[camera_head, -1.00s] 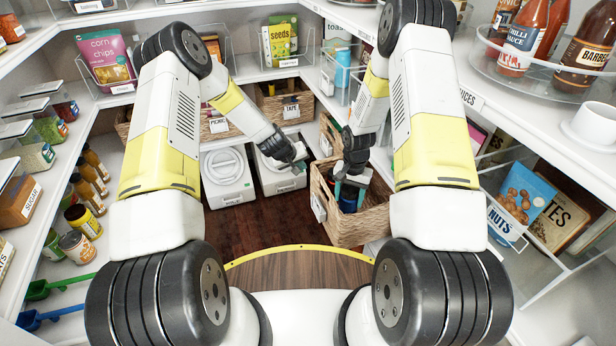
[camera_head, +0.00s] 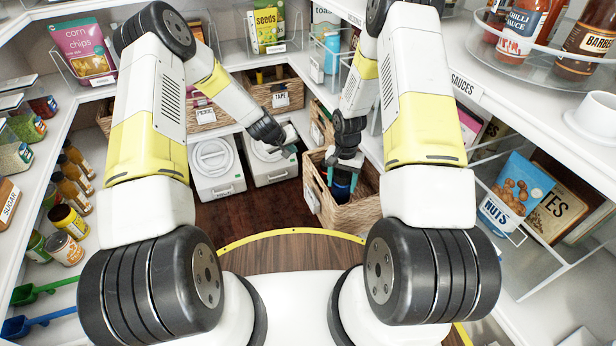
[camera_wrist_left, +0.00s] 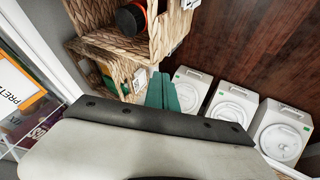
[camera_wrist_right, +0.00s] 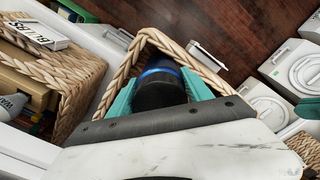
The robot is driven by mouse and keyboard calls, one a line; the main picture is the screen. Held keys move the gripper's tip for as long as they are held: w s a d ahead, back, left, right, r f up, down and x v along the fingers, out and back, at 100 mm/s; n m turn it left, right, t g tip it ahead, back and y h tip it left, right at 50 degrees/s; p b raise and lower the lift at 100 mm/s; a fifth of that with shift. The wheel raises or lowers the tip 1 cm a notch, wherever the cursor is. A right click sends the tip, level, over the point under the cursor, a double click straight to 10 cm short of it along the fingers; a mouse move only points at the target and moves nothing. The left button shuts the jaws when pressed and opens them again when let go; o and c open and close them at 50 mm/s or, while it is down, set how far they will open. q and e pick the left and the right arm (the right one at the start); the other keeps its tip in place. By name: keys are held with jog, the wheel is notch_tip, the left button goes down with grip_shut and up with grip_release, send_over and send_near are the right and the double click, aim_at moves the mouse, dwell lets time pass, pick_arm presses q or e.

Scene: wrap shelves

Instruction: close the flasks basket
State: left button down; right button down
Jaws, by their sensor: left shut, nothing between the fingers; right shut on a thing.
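The flasks basket, a woven wicker box (camera_head: 352,217), juts out from the lower right shelf over the floor. My right gripper (camera_head: 343,176) reaches down into it and is shut on a dark flask with a blue band (camera_head: 342,188). In the right wrist view, teal fingers flank the flask (camera_wrist_right: 160,90), and the basket rim (camera_wrist_right: 124,66) runs around it. My left gripper (camera_head: 289,149) is shut and empty, left of the basket. Its teal fingers (camera_wrist_left: 163,92) show in the left wrist view, below a wicker basket (camera_wrist_left: 90,12) holding a dark, orange-ringed flask (camera_wrist_left: 130,18).
White lidded bins (camera_head: 217,168) stand on the floor behind, left of the basket. Another wicker basket (camera_head: 321,124) sits just beyond it. A tape basket (camera_head: 280,92) is on the back shelf. A nuts bag (camera_head: 515,195) is at right. Dark floor (camera_head: 255,215) is clear.

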pick_arm(q)
jog(key=shift+r, duration=0.3)
pick_arm(e)
jog(key=shift+w+r, duration=0.1)
jog(key=shift+r, duration=0.05)
